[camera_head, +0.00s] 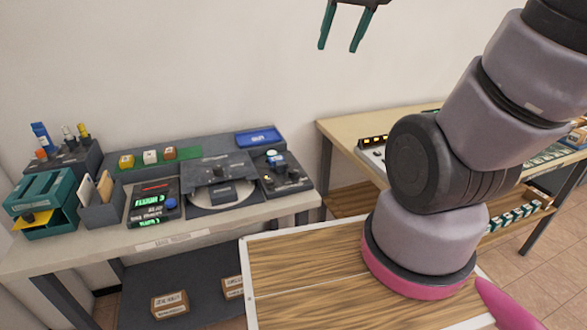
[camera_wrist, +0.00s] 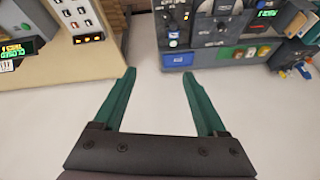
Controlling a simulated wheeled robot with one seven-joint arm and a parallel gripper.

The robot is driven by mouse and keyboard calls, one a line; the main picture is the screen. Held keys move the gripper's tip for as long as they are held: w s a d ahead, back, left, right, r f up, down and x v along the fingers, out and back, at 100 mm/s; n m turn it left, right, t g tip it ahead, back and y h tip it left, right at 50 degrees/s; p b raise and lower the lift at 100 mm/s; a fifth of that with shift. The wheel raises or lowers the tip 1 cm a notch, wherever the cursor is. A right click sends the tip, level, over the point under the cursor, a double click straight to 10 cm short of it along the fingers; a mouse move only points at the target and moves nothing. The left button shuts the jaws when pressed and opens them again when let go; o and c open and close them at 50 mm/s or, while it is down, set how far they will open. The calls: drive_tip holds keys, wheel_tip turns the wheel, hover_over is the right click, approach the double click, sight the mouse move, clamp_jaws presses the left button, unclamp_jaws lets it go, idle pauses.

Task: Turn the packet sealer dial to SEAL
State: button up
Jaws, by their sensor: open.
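My gripper (camera_head: 339,46) is open and empty, high in front of the wall at the top of the head view. Its two green fingers also show in the wrist view (camera_wrist: 159,74), with nothing between them. A dark control panel (camera_head: 145,207) with a lit display and a blue knob (camera_head: 170,203) sits on the left bench. Beside it is a dark press-like machine (camera_head: 218,178) over a pale round plate. Another dark unit (camera_head: 283,174) with a blue-topped knob stands to its right. I cannot tell which is the packet sealer, nor read a dial setting. My gripper is apart from them all.
The left bench (camera_head: 165,238) also holds a green rack (camera_head: 43,203), a grey card holder (camera_head: 102,208), a green strip with small blocks (camera_head: 158,158) and a blue tray (camera_head: 259,138). A second bench (camera_head: 340,130) stands right, partly behind my arm. A wood-topped surface (camera_head: 300,270) is in front.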

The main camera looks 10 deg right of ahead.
drive_tip(key=w+a+f+n+g+h, duration=0.1)
drive_tip(key=w+a+f+n+g, duration=0.15)
drive_tip(key=w+f+n, duration=0.7)
drive_tip(key=n+g, duration=0.3)
drive_tip(key=n, duration=0.2)
approach(294, 170)
drive_tip(key=shift+m, duration=0.25)
wheel_tip(294, 170, down, 9)
drive_tip(key=shift+r, duration=0.1)
clamp_jaws()
